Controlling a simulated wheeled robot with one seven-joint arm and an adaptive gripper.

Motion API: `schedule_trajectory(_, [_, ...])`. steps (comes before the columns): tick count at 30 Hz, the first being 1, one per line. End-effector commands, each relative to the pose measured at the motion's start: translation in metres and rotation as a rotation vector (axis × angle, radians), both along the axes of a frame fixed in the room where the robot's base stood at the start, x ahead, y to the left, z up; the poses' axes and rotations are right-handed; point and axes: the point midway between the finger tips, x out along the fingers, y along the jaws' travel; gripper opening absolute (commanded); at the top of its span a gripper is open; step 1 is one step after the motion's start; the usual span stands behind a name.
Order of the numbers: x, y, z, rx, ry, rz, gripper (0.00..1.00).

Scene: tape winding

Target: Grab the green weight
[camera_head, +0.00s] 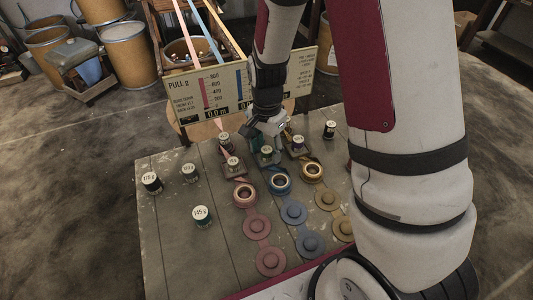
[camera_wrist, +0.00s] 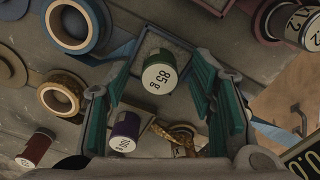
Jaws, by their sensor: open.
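The green weight (camera_wrist: 158,77), labelled 85 g, sits in a small square holder (camera_wrist: 174,45) in line with the blue tape. In the head view the green weight (camera_head: 266,154) is just below my gripper (camera_head: 268,130), partly hidden. In the wrist view my gripper (camera_wrist: 162,95) is open. Its two green-padded fingers are on either side of the weight in the picture, with gaps showing. I cannot tell whether the fingertips are down at its height.
A purple weight (camera_wrist: 125,130) and gold tape lie close to the fingers. Blue (camera_head: 280,184), red (camera_head: 245,195) and gold (camera_head: 313,172) tape rolls stand in front. Several loose weights, one dark teal labelled 145 g (camera_head: 202,217), are at left. A gauge board (camera_head: 208,98) rises behind.

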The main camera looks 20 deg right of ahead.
Motion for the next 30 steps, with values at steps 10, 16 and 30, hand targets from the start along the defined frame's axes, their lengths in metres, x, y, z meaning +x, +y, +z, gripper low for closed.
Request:
schedule_trajectory(10, [0.0,0.0,0.0,0.0,0.0,0.0,0.12])
schedule_trajectory(16, [0.0,0.0,0.0,0.0,0.0,0.0,0.0])
schedule_trajectory(30, [0.001,0.0,0.023,0.0,-0.004,0.0,0.0])
